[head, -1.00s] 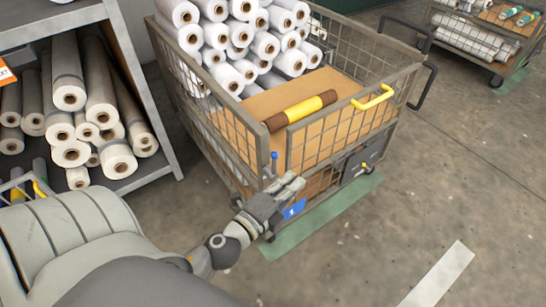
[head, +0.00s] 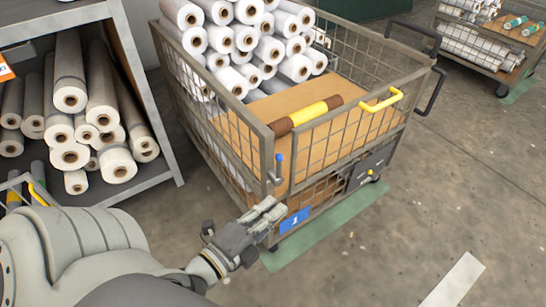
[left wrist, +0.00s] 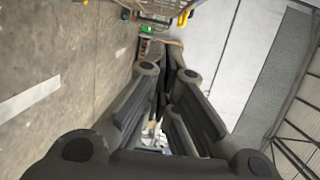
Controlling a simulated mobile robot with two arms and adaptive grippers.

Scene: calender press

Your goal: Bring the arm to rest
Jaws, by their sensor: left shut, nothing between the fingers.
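My left gripper (head: 274,212) is in front of the near corner of the wire cart, just left of the cart's blue number tag (head: 294,220). Its fingers are together with nothing between them. In the left wrist view the fingers (left wrist: 164,52) also lie close together and empty. My left arm comes in from the lower left of the head view. My right gripper does not show in either view.
The wire cart (head: 232,112) holds white rolls (head: 246,38) and a yellow and brown roll (head: 306,114) on a cardboard-coloured floor. A shelf (head: 150,110) of rolls stands at left. Another cart (head: 492,42) is at the upper right.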

